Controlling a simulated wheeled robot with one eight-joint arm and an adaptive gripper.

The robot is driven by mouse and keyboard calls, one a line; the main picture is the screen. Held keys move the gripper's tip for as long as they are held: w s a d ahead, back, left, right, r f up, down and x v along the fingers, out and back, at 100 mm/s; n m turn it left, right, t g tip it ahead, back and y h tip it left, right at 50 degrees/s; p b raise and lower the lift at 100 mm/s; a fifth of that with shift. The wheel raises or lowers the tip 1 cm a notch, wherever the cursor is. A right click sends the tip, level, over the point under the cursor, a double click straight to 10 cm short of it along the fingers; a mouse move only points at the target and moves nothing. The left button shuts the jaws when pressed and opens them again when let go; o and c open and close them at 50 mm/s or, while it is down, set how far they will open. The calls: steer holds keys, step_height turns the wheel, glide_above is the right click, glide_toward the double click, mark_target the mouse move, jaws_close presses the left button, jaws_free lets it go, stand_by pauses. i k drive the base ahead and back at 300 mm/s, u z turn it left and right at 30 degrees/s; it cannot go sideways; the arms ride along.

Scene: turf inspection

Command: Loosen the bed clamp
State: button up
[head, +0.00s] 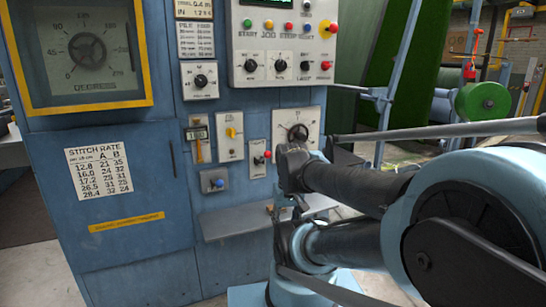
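The blue machine cabinet (150,235) stands in front of me, with several small control plates on its face. I cannot tell which control, if any, is the bed clamp, because the small labels are unreadable. A dial plate with a dark pointer knob (298,132) is partly hidden by my arm. A small dark brown piece (270,208) shows at the grey ledge beside my arm. My arm fills the right side; I cannot make out my gripper's fingers.
A grey ledge (232,226) juts from the cabinet below the controls. Above is a grey panel (288,45) with buttons and a red mushroom button (328,28). A yellow-framed gauge (88,52) is at left. Green turf (395,65) and a green roller (482,103) are behind.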

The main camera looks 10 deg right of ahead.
mark_target(267, 155)
steer(key=z, duration=0.65)
steer(key=k, duration=0.85)
steer(key=u, duration=0.55)
steer(key=i, duration=0.5)
steer(key=z, duration=0.05)
